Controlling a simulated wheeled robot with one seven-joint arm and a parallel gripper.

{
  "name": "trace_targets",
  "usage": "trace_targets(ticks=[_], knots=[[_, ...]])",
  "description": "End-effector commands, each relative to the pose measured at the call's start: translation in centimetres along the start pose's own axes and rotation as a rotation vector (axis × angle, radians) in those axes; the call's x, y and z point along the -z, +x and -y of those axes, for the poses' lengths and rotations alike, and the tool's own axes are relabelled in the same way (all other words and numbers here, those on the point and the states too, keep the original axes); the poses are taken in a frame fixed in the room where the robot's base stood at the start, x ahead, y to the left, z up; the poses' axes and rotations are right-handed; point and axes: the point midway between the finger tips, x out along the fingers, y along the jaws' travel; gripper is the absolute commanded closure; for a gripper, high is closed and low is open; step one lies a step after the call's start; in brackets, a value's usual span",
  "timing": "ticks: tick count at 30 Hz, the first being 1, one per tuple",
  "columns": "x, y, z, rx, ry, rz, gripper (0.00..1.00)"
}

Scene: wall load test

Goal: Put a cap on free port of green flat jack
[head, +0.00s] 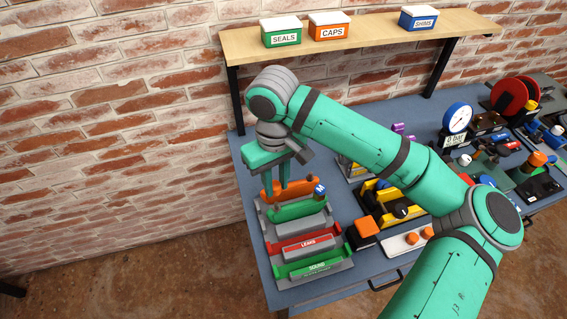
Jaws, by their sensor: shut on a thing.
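The green flat jack (292,211) lies in the rack on the bench, in front of an orange flat jack (271,192). A blue-topped fitting with a brass-coloured base (320,191) stands at its right end. Its left end looks bare, but the port is too small to make out. My gripper (297,184) points down at the orange flat jack, behind the green one. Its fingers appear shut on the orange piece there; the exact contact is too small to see. Orange caps (412,238) sit on a white tray (395,247) to the right.
A red LEAKS tray (345,239) and a green SOUND tray (349,262) lie in front of the rack. A gauge (457,118) and fittings crowd the right side. SEALS (283,38), CAPS (331,32) and SHIMS (421,24) boxes stand on the wall shelf (372,32).

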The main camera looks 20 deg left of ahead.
Motion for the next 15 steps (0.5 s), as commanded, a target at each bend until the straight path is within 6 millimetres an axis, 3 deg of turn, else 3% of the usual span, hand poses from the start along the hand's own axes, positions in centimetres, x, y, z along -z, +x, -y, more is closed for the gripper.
trace_targets(ticks=[7,15], knots=[[-0.1,0.9,-0.2,0.000,0.005,0.000,0.97],[-0.3,3.5,-0.4,-0.001,0.009,0.002,0.97]])
